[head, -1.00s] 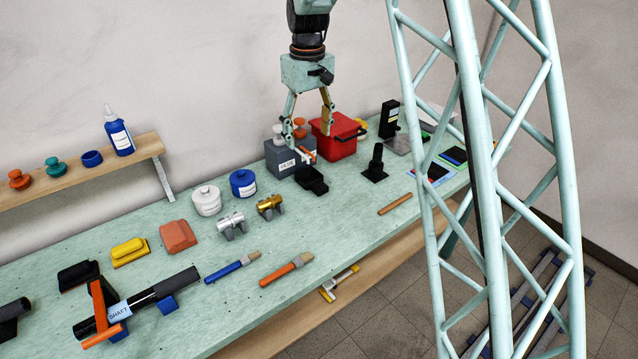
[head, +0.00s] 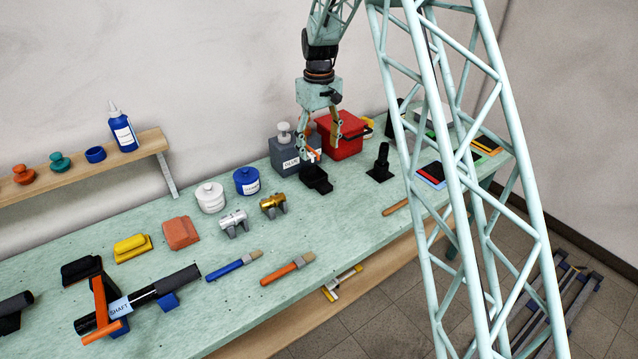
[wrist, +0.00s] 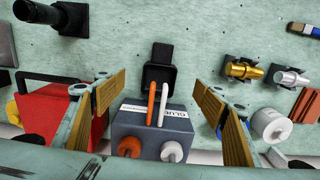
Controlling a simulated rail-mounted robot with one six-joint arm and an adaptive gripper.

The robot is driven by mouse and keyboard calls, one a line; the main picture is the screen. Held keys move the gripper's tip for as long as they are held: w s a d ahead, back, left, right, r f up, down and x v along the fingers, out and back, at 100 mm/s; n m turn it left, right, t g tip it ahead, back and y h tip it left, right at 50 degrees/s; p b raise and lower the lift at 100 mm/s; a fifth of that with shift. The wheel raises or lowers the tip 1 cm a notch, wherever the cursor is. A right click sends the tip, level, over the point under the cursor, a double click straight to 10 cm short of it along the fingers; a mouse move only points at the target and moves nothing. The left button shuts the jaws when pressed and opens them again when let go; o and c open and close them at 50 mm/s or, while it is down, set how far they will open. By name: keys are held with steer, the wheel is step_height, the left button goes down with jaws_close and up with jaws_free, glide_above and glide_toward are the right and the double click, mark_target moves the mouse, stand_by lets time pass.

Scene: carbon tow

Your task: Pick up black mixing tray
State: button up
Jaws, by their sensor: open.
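The black mixing tray (head: 317,183) is a small dark tray on the green bench, just in front of the grey glue box. It also shows upright in the middle of the wrist view (wrist: 158,76), lying between and beyond my fingers. My gripper (head: 319,153) is open and empty, pointing down above the tray and the front of the glue box. In the wrist view the fingers (wrist: 157,94) stand wide on either side of the tray, with no contact visible. In the head view the fingers partly hide the tray's back.
The grey glue box (wrist: 126,130), with orange and white pump spouts, stands close behind the tray. A red box (head: 347,139) is beside it. A black stand (head: 380,165) is to the right, and a gold fitting (head: 272,205) to the left.

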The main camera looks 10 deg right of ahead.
glide_toward(319, 177)
steer(key=shift+s+a+f+b, duration=0.15)
steer(key=shift+s+f, duration=0.15)
steer(key=shift+s, duration=0.35)
steer(key=shift+s+a+f+b, duration=0.2)
steer(key=shift+s+f, duration=0.15)
steer(key=shift+s, duration=0.35)
steer(key=shift+s+a+f+b, duration=0.15)
steer(key=shift+s+f, duration=0.15)
steer(key=shift+s, duration=0.35)
steer(key=shift+f, duration=0.1)
steer(key=shift+f+b, duration=0.35)
steer(key=shift+f, duration=2.15)
steer(key=shift+c, duration=0.6)
steer(key=c, duration=0.9)
steer(key=shift+r, duration=0.1)
